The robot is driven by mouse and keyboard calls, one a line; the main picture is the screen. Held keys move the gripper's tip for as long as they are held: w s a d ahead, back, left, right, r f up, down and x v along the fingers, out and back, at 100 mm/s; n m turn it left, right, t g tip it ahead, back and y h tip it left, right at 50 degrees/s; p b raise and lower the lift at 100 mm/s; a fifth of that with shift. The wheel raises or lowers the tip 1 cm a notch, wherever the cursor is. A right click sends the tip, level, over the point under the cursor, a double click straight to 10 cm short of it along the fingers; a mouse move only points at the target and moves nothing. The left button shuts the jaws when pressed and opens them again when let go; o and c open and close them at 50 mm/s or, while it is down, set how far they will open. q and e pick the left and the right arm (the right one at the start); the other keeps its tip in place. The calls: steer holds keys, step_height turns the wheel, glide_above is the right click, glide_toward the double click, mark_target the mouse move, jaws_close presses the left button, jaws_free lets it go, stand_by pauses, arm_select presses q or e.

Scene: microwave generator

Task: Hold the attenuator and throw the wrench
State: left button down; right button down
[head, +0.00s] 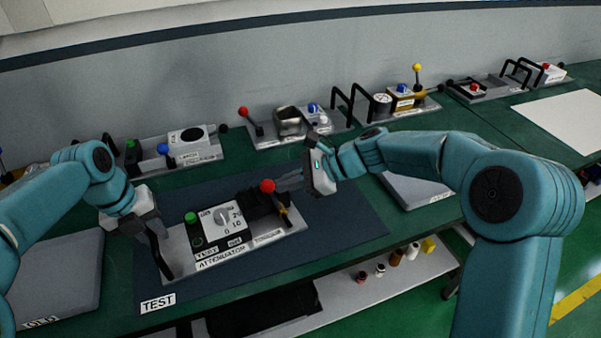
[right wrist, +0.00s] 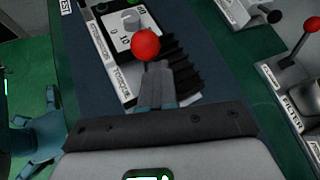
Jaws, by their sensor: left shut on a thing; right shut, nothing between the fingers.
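The attenuator (head: 222,249) is a light grey plate on the dark blue mat, with a white dial box, a green button and a black ribbed block. A red-balled lever (head: 267,186), by the "TORQUE" label, stands at its right end; I take it for the wrench. The ball also shows in the right wrist view (right wrist: 145,44). My left gripper (head: 151,228) is shut on the black handle (head: 161,258) at the attenuator's left end. My right gripper (head: 287,180) is shut and empty, its tips close to the red ball; I cannot tell whether they touch.
The dark blue mat (head: 345,226) has free room right of the attenuator. Grey pads (head: 55,277) flank it. Several other units, such as the latch unit (head: 190,150) and the filter unit (right wrist: 300,100), stand along the back. A lower shelf (head: 345,290) holds small parts.

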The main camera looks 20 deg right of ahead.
arm_select(q)
steer(key=shift+d+f, duration=0.1)
arm_select(e)
steer(key=shift+a, duration=0.3)
steer(key=shift+s+a, duration=0.1)
steer(key=shift+a, duration=0.6)
steer(key=d+r, duration=0.1)
steer(key=r, duration=0.1)
steer(key=d+r, duration=0.1)
steer(key=r, duration=0.1)
steer(key=shift+d, duration=0.1)
stand_by(0.4)
steer(key=v, duration=1.2)
arm_select(q)
steer(key=c, duration=0.9)
jaws_free()
